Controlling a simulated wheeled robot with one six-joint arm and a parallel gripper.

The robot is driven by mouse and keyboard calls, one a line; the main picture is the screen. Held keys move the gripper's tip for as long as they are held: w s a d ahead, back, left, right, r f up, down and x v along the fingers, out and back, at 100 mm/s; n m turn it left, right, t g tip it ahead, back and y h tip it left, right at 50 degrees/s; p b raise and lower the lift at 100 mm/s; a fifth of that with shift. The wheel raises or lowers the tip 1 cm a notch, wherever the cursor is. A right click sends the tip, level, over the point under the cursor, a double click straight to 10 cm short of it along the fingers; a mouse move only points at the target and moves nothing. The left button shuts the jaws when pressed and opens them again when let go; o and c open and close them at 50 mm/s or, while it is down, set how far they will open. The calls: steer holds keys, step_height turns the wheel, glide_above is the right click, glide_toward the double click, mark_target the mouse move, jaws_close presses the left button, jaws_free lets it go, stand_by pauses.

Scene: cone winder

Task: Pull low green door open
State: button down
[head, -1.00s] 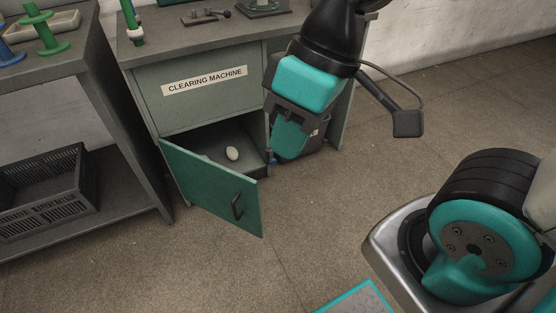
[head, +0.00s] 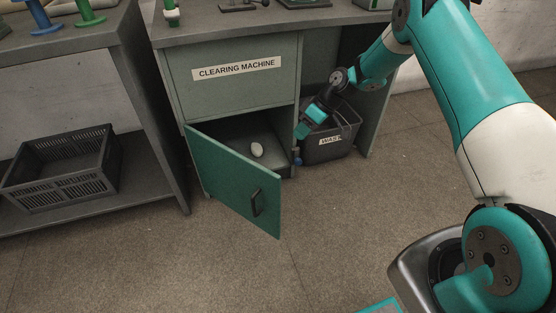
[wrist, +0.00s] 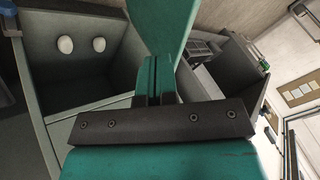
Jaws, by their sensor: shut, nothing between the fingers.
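The low green door (head: 232,180) stands wide open below the "CLEARING MACHINE" panel, swung out from its left side. Its dark bar handle (head: 256,202) is on the outer face near the free edge. My gripper (head: 303,131) is at the right edge of the cabinet opening, well apart from the handle. In the wrist view my gripper (wrist: 162,40) is shut and empty, its teal fingers together. The open compartment (head: 232,138) holds a white egg-shaped thing (head: 257,149); the wrist view shows two such white things (wrist: 66,45), (wrist: 99,44).
A dark waste bin (head: 330,146) stands under the bench, right of the compartment, close to my gripper. A black crate (head: 62,172) sits on the left bench's lower shelf. The floor (head: 210,265) before the door is clear.

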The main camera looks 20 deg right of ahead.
steer(key=s+a+f+b, duration=0.2)
steer(key=a+f, duration=0.6)
steer(key=a, duration=0.1)
steer(key=shift+s+a, duration=0.1)
steer(key=shift+a, duration=0.05)
